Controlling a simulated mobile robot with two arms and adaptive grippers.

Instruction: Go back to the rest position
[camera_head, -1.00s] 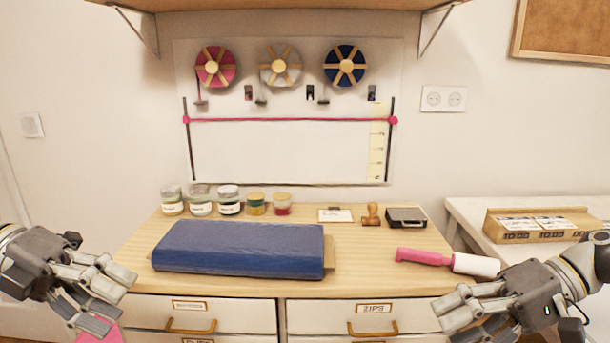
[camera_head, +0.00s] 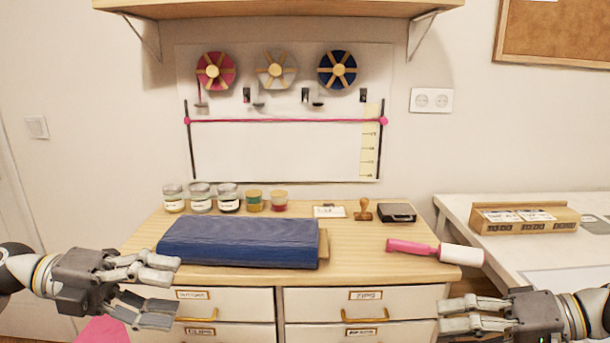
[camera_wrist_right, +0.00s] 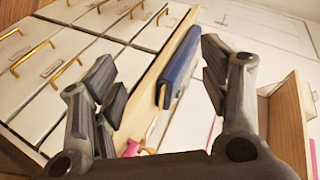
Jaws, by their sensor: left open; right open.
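My left gripper (camera_head: 160,288) is open and empty in front of the drawer cabinet, at the lower left of the head view. My right gripper (camera_head: 470,314) is at the lower right of the head view, in front of the cabinet's right side. In the right wrist view its fingers (camera_wrist_right: 165,90) are spread apart with nothing between them touching. The cabinet's drawers and the dark blue fabric roll (camera_wrist_right: 180,68) show beyond them.
The wooden cabinet top (camera_head: 350,265) holds the blue fabric roll (camera_head: 240,242), several jars (camera_head: 228,198), a stamp (camera_head: 363,210), a black ink pad (camera_head: 397,212) and a pink-handled roller (camera_head: 412,247). A white table (camera_head: 455,208) with a wooden box (camera_head: 525,224) stands at right.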

